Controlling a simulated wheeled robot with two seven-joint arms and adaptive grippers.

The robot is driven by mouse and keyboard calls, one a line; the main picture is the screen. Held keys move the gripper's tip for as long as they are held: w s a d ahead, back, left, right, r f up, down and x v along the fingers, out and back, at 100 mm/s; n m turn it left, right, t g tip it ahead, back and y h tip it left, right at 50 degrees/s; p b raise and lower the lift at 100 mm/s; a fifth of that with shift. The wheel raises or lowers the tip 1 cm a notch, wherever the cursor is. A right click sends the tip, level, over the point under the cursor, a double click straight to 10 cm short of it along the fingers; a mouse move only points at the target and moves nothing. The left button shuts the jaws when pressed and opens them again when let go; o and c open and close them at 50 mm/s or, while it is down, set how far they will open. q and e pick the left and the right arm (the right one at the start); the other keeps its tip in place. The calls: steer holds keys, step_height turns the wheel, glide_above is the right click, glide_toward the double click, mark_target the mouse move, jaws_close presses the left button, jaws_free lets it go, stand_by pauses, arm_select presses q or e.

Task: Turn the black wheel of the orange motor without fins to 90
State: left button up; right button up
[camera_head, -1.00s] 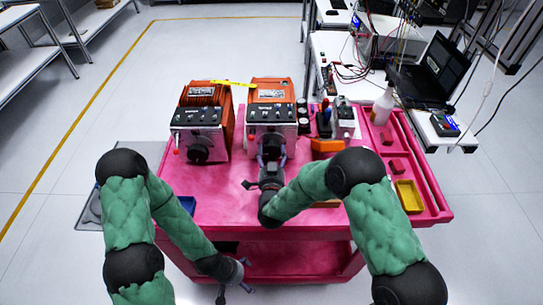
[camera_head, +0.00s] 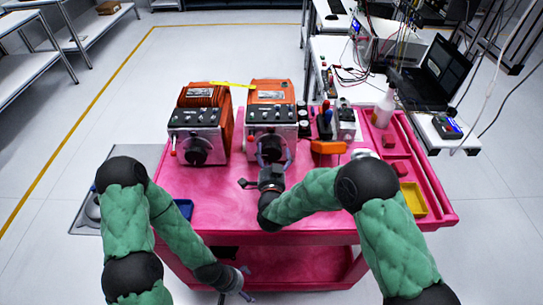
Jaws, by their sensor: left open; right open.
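Two orange motors with grey control panels stand side by side at the back of the pink cart. The left motor (camera_head: 203,97) has a ribbed-looking top. The right motor (camera_head: 271,92) looks smoother on top and has a label. The left motor's black wheel (camera_head: 196,151) is in plain view. The right motor's black wheel (camera_head: 271,149) is partly hidden by my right gripper (camera_head: 272,158). That gripper is open, with its fingers on either side of the wheel; contact cannot be told. My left gripper (camera_head: 243,284) is open and empty, low in front of the cart.
An orange tool (camera_head: 328,147), small bottles and a spray bottle (camera_head: 384,108) stand to the right. A yellow bin (camera_head: 413,199) sits in the cart's (camera_head: 215,210) right tray. The cart top's front left is mostly clear.

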steer(key=s, duration=1.2)
steer(key=shift+f, duration=0.1)
stand_by(0.4)
